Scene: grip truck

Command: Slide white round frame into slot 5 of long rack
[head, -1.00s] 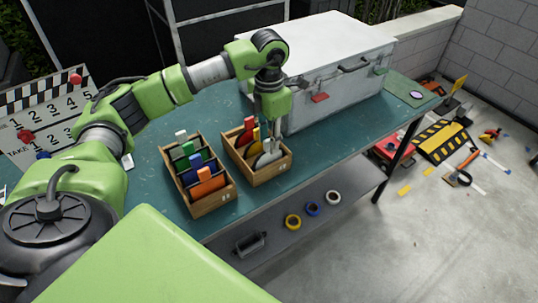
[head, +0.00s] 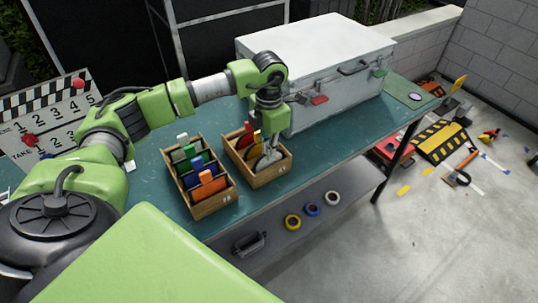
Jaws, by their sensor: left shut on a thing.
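The white round frame (head: 262,163) stands in the front part of the right wooden rack (head: 270,179). My left gripper (head: 271,153) reaches down into this rack and is shut on the frame's upper part, hiding some of it. A red frame (head: 247,135) and a yellow frame (head: 256,141) stand behind it in the same rack. Slot numbers are too small to read. My right gripper is out of view.
Both racks stand on the teal table (head: 150,172), close together near its front edge. A large silver case (head: 320,65) stands behind the right rack. A clapperboard (head: 48,115) is at the left. Tape rolls lie on the shelf below (head: 270,240).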

